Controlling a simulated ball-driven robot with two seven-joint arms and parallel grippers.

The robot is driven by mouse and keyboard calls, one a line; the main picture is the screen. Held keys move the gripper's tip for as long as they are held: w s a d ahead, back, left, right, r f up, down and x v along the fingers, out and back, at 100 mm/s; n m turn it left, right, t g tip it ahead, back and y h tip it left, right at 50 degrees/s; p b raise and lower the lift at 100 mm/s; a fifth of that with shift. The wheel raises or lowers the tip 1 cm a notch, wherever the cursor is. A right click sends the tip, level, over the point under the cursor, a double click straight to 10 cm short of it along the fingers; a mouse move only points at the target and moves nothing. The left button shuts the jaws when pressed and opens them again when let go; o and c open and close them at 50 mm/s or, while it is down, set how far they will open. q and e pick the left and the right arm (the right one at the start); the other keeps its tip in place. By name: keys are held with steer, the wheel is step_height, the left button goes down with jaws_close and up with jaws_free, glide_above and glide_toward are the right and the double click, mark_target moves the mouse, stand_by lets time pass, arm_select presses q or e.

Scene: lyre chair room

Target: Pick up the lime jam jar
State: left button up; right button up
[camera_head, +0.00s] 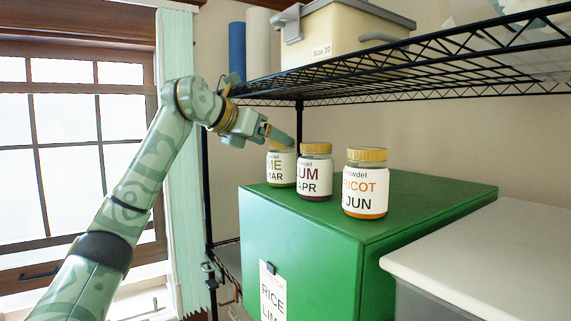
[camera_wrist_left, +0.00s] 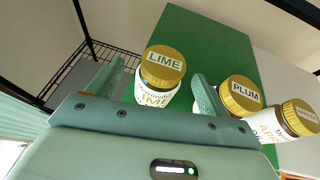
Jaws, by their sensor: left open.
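The lime jam jar (camera_head: 281,168) has a gold lid and a white label. It stands upright at the left of a row of jars on the green box (camera_head: 300,237). In the left wrist view, the lime jar (camera_wrist_left: 160,72) has LIME on its lid. My left gripper (camera_head: 277,136) is open, at the top of the lime jar, hiding part of its lid in the head view. In the left wrist view, the jar shows between the two fingers of my left gripper (camera_wrist_left: 156,88), with no clear contact. My right gripper is not in view.
The plum jar (camera_head: 315,172) stands just right of the lime jar, and the apricot jar (camera_head: 365,185) farther right. A black wire shelf (camera_head: 430,75) holding a cream bin (camera_head: 345,35) hangs above. A pale-lidded container (camera_head: 480,255) stands at right.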

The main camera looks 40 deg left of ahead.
mark_target(284, 147)
arm_select(q)
steer(key=shift+w+d+f, duration=0.2)
steer(key=shift+w, duration=0.15)
steer(key=p+x, duration=0.1)
steer(key=x, duration=0.3)
steer(key=shift+s+f, duration=0.15)
steer(key=shift+s, duration=0.15)
steer(key=c, duration=0.4)
steer(key=shift+s, duration=0.1)
steer(key=c, duration=0.5)
steer(key=shift+d, duration=0.1)
steer(key=c, duration=0.5)
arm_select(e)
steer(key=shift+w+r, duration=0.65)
